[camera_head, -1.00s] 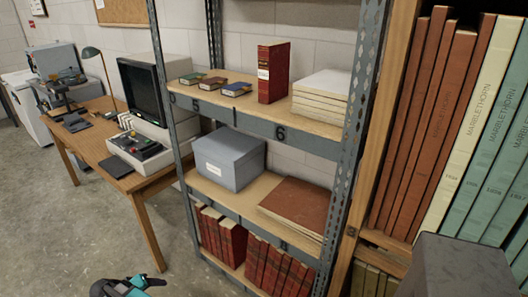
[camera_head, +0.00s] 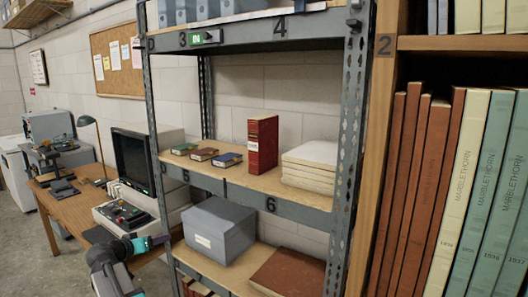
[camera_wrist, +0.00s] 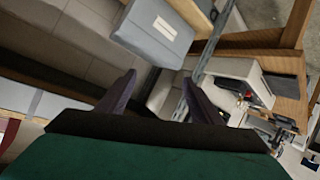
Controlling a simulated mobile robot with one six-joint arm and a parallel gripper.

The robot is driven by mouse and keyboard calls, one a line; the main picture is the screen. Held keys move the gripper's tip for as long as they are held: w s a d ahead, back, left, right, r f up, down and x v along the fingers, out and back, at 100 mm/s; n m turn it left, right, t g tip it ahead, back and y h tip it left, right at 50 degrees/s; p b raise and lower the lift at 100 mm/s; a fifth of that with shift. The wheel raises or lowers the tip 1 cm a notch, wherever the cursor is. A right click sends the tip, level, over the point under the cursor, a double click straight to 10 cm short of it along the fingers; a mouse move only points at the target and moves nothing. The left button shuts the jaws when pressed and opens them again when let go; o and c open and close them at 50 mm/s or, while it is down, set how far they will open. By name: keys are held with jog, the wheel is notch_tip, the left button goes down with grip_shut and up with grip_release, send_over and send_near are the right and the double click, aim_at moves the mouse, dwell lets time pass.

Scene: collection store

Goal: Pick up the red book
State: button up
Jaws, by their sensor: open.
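A thick red book (camera_head: 262,145) with a white spine label stands upright on the middle shelf, right of three small books lying flat. My gripper (camera_head: 160,241) is in front of the rack at the lower left of the head view, lower than the red book and well apart from it. In the wrist view my gripper (camera_wrist: 158,95) shows two dark fingers spread apart with nothing between them. A dark red strip at the left edge of the wrist view is too cut off to name.
White stacked papers (camera_head: 310,166) lie right of the red book. The small books are green (camera_head: 185,149), brown (camera_head: 202,154) and blue (camera_head: 228,160). A grey box (camera_head: 219,231) sits one shelf below. Metal uprights (camera_head: 350,130) bound the rack. A desk (camera_head: 60,200) is left.

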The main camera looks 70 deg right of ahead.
jog(key=s+d+r+m+h, duration=0.1)
jog(key=s+d+r, duration=0.15)
jog(key=r, duration=0.35)
jog(key=s+d+r+m, duration=0.1)
jog(key=s+d+r, duration=0.1)
jog(key=d+r, duration=0.25)
jog(key=m+g+h, duration=0.3)
jog(key=m+g, duration=0.3)
send_near(253, 127)
jog(key=x, duration=0.3)
jog(key=shift+s+f+b, duration=0.1)
jog(key=shift+s+b, duration=0.05)
jog(key=shift+b, duration=0.3)
jog(key=p+x, duration=0.2)
jog(key=x, duration=0.5)
jog(key=shift+d, duration=0.4)
jog(key=shift+s+d+p, duration=0.15)
jog(key=shift+d+p, duration=0.15)
jog(key=shift+d, duration=0.05)
jog(key=shift+d, duration=0.1)
